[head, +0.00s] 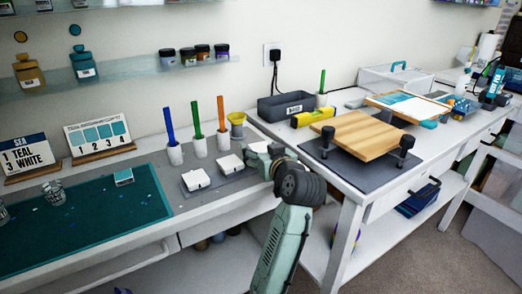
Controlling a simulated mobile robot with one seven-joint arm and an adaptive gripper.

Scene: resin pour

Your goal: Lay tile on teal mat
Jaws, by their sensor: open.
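The teal mat (95,221) covers the left part of the near bench. A small square piece with a pale top and teal edge (124,177), which looks like a tile, lies on the mat near its far right corner. Two white square blocks, a left one (195,180) and a right one (230,163), sit on a dark grey pad (216,182) to the right of the mat. My gripper (258,158) is over the bench's right end, just right of the right block and well away from the mat. It is open; its fingertips are small and partly hidden.
Clear cups (53,193) stand on the mat's left part. White holders (199,146) with blue, green and orange sticks and a yellow funnel (237,124) line the back. A wooden board (368,136) rests on clamp posts on the right bench. Cards (98,136) stand behind the mat.

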